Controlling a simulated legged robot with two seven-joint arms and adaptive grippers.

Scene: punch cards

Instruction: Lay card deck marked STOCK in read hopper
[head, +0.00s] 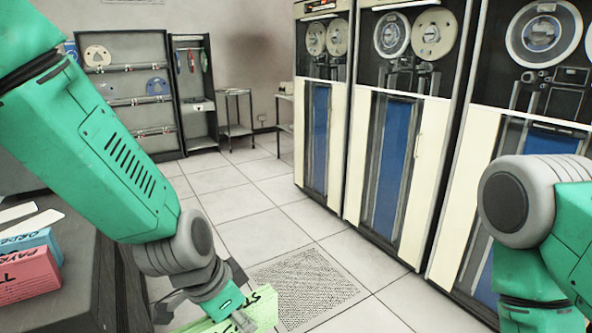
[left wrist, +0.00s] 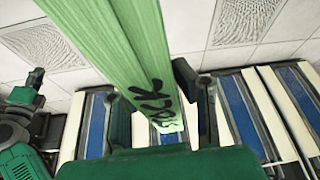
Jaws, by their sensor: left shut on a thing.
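My left gripper (head: 220,299) is low in the head view, shut on a light green card deck (head: 247,315). Part of the deck is cut off by the bottom edge of the picture. In the left wrist view the deck (left wrist: 128,55) runs between the two fingers, with black lettering ending in "OCK" on its edge. It is held in the air above the floor. My right arm shows at the right of the head view, but its gripper is out of the picture. The read hopper is not visible in either view.
A dark table (head: 95,262) at the left holds a pink deck (head: 28,278) and a blue deck (head: 35,243). Tall tape cabinets (head: 388,150) line the right side. A rack (head: 125,95) and a small cart (head: 238,110) stand at the back. The tiled floor between is clear.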

